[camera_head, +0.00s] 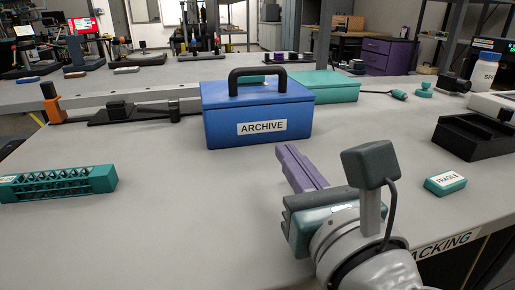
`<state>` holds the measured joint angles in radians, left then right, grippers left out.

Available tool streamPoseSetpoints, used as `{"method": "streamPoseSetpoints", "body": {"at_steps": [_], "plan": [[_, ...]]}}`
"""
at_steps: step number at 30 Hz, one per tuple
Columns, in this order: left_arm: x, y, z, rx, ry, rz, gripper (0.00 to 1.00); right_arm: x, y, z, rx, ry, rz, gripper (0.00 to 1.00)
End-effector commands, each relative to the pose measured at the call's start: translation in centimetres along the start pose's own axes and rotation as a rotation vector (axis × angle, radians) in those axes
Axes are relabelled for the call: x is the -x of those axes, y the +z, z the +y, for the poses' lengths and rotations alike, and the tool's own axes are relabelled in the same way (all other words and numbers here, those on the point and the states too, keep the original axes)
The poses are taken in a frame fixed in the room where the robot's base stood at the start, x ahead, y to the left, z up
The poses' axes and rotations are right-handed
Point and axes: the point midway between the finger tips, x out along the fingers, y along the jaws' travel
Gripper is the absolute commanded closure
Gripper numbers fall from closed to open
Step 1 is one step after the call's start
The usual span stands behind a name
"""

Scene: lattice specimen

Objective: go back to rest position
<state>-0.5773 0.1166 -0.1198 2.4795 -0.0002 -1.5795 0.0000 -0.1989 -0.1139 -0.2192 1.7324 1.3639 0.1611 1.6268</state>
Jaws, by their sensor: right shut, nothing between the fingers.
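My right gripper (287,152) reaches in from the lower right over the grey table. Its purple fingers are together and empty, pointing away toward the blue box labelled ARCHIVE (222,128). The box is closed, with a black handle on its lid. A green lattice specimen (60,183) lies on the table at the left, well apart from my gripper. My left gripper is out of view.
A teal block labelled FRAGILE (445,184) lies right of my arm. A black tray (462,140) stands farther right. A teal box (335,88) sits behind the blue one. The table's middle left (170,215) is clear.

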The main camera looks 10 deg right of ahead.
Motion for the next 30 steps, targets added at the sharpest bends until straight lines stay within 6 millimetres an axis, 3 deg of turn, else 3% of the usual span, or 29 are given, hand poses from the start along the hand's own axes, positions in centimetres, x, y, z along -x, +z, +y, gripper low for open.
{"method": "streamPoseSetpoints", "body": {"at_steps": [6, 8, 10, 14, 15, 18, 20, 24, 28, 29, 30], "plan": [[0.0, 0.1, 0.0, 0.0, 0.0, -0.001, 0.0, 2.1, 0.3, 0.1, 0.017, 0.008, -0.003, 1.0], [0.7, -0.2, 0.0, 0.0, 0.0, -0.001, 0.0, 2.4, 1.3, 0.6, 0.075, 0.039, -0.012, 1.0], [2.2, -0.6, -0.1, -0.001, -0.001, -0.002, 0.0, 2.9, 3.6, 1.8, 0.23, 0.116, -0.036, 1.0], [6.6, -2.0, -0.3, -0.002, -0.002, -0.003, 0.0, 5.3, 8.4, 5.5, 0.783, 0.372, -0.108, 1.0], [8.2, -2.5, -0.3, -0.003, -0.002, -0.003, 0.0, 6.6, 9.3, 6.5, 0.999, 0.473, -0.132, 1.0], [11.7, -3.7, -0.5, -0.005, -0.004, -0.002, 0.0, 10.2, 9.7, 7.3, 1.531, 0.737, -0.179, 1.0], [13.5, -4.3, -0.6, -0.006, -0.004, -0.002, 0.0, 12.4, 9.3, 6.4, 1.811, 0.901, -0.193, 1.0], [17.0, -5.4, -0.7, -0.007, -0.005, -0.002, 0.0, 17.3, 9.1, 1.8, 2.303, 1.305, -0.193, 1.0], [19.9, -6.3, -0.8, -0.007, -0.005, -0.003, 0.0, 21.7, 10.7, -4.0, 2.569, 1.716, -0.156, 1.0], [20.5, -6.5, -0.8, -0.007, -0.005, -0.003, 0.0, 22.7, 11.3, -5.2, -2.548, -1.774, 0.141, 1.0], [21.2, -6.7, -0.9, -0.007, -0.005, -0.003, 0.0, 24.0, 12.2, -6.9, -2.421, -1.783, 0.118, 1.0]]}}
